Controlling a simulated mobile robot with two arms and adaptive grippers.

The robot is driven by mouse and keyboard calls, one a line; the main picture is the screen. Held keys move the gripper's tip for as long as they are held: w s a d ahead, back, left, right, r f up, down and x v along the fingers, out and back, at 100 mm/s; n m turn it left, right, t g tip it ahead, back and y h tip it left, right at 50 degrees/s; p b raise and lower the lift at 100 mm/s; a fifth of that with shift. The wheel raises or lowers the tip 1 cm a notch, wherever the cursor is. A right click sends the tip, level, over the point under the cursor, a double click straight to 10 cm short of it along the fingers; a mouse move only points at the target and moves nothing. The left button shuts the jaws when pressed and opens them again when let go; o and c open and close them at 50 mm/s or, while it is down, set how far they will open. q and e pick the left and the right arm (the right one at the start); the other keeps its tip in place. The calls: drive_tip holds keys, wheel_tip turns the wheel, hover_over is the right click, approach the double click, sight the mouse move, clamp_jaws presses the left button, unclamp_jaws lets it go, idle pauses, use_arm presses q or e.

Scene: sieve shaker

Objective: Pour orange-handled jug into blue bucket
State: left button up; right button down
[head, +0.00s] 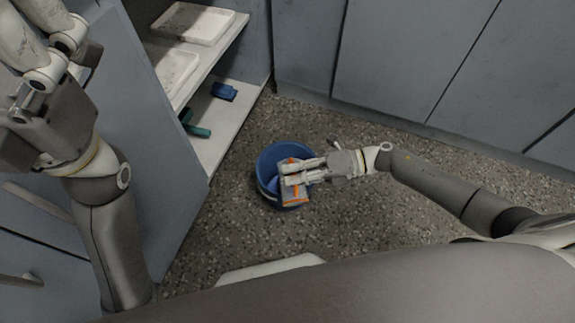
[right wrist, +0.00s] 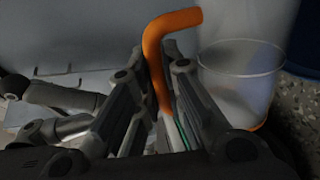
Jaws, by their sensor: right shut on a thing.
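The blue bucket (head: 262,160) stands on the speckled floor in the middle of the head view. The orange-handled jug (head: 293,193) shows over the bucket's opening, partly hidden by my right gripper (head: 287,174). My right gripper is shut on the jug's orange handle (right wrist: 158,55). In the right wrist view the jug's clear body (right wrist: 240,80) is to the right of the fingers. I cannot tell whether anything is inside the jug or bucket. My left gripper (head: 38,40) is at the upper left, away from both, with its fingertips cut off.
An open cabinet at the left has white shelves (head: 215,58) with white trays (head: 192,23). A blue item (head: 223,92) and a green item (head: 197,130) lie on its lower shelf. Closed blue-grey cabinet fronts (head: 400,60) stand behind. The floor (head: 400,160) around the bucket is clear.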

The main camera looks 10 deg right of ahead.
drive_tip(key=shift+w+r, duration=0.1)
drive_tip(key=shift+w, duration=0.05)
drive_tip(key=shift+w+r, duration=0.15)
drive_tip(key=shift+w, duration=0.2)
drive_tip(key=shift+w+m, duration=0.15)
drive_tip(key=shift+m, duration=0.25)
drive_tip(key=shift+w, duration=0.3)
drive_tip(key=shift+w+d+f+m+g, duration=0.1)
drive_tip(key=shift+f+m+g, duration=0.1)
drive_tip(key=shift+m+g, duration=0.15)
drive_tip(key=s+n, duration=0.1)
drive_tip(key=s+t, duration=0.1)
drive_tip(key=s, duration=0.1)
drive_tip(key=s+f+n, duration=0.1)
drive_tip(key=shift+s+a+n+b, duration=0.2)
drive_tip(key=shift+s+n+b, duration=0.15)
drive_tip(key=shift+s+b, duration=0.05)
drive_tip(key=shift+r+n, duration=0.1)
drive_tip(key=shift+n, duration=0.2)
